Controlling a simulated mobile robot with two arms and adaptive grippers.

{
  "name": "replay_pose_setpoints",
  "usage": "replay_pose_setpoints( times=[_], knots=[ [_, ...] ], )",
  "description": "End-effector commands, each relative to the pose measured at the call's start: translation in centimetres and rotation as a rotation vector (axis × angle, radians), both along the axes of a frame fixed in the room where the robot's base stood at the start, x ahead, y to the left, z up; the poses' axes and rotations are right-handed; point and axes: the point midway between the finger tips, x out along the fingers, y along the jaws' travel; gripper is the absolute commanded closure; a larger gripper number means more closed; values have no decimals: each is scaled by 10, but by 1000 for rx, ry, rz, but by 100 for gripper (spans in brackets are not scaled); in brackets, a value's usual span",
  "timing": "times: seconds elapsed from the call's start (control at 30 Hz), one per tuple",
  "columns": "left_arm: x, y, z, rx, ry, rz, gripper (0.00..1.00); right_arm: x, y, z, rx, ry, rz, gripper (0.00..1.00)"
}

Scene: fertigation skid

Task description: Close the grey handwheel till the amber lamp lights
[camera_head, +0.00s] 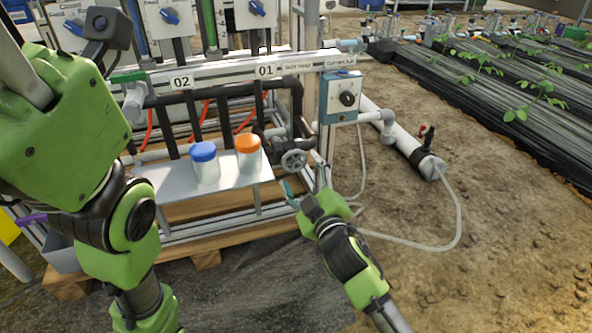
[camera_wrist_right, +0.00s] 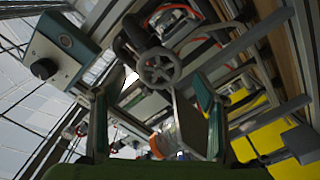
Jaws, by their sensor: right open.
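The grey handwheel (camera_head: 294,160) is a small spoked wheel on dark pipework, right of the white shelf. It also shows upper centre in the right wrist view (camera_wrist_right: 159,68). My right gripper (camera_head: 304,175) is open, just below and right of the wheel in the head view. In the right wrist view its two fingers (camera_wrist_right: 155,112) stand wide apart, with the wheel beyond and above them and nothing held. The fingers appear apart from the wheel.
A blue-grey box (camera_head: 341,97) with a black knob is above right of the wheel. A blue-capped jar (camera_head: 204,163) and an orange-capped jar (camera_head: 248,154) stand on the white shelf (camera_head: 160,180). A hose (camera_head: 455,225) lies on bare soil at right.

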Motion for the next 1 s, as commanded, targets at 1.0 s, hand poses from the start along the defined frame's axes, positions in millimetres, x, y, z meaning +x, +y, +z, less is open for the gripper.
replay_pose_setpoints(
  times=[1.0],
  knots=[
    [-14,-1,-13,3,-36,2,61,43,14,0,2,1,1,74]
  ],
)
